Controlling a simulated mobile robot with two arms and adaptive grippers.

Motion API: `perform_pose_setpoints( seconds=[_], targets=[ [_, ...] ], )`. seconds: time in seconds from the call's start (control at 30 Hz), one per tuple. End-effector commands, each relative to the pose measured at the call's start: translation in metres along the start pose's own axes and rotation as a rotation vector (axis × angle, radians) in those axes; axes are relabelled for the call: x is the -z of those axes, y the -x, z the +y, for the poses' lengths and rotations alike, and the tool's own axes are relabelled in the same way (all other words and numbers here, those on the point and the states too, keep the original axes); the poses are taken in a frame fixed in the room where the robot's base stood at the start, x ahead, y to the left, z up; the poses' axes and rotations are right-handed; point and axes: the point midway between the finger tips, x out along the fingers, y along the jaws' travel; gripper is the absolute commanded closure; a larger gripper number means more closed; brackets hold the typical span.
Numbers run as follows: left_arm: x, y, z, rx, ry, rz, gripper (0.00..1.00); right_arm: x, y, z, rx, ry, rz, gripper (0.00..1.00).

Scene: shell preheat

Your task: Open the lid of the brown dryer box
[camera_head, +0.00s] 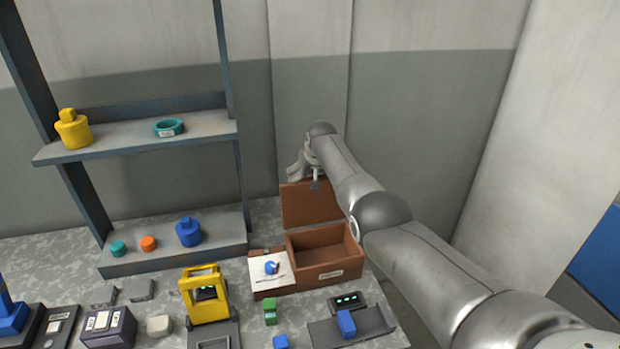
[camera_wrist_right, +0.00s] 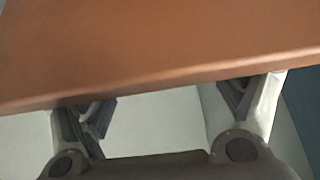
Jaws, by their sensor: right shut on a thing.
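The brown dryer box (camera_head: 345,267) stands on the table right of the middle in the head view, with a small label on its front. Its lid (camera_head: 308,206) stands up at the back, and the inside of the box shows. My right gripper (camera_head: 309,176) is at the lid's top edge, shut on the lid. In the right wrist view the lid (camera_wrist_right: 150,40) fills the top as a wide brown panel, and the fingers of my right gripper (camera_wrist_right: 170,108) reach its edge on either side. The fingertips are partly hidden there. My left gripper is out of view.
A white card (camera_head: 271,279) with a blue piece lies left of the box. A yellow frame (camera_head: 205,296), a green piece (camera_head: 270,313) and a blue block (camera_head: 346,323) stand in front. A shelf rack (camera_head: 140,137) stands at the left; my right arm covers the right side.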

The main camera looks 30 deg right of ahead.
Motion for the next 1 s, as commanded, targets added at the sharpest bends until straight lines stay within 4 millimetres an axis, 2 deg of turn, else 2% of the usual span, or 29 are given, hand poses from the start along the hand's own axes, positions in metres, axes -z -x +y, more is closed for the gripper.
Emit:
perform_pose_setpoints(
  seconds=[0.5,0.53,0.6,1.0],
  targets=[
    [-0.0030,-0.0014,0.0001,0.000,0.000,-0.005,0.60,-0.0024,-0.0038,-0.0002,0.000,-0.001,0.002,0.54],
    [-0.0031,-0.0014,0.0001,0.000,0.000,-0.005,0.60,-0.0026,-0.0040,-0.0002,0.000,-0.001,0.001,0.10],
    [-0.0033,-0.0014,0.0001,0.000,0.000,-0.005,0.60,-0.0029,-0.0041,-0.0003,0.000,-0.001,0.000,0.01],
    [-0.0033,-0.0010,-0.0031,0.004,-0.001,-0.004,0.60,-0.0022,-0.0026,-0.0001,0.000,-0.001,-0.001,0.00]
  ],
)
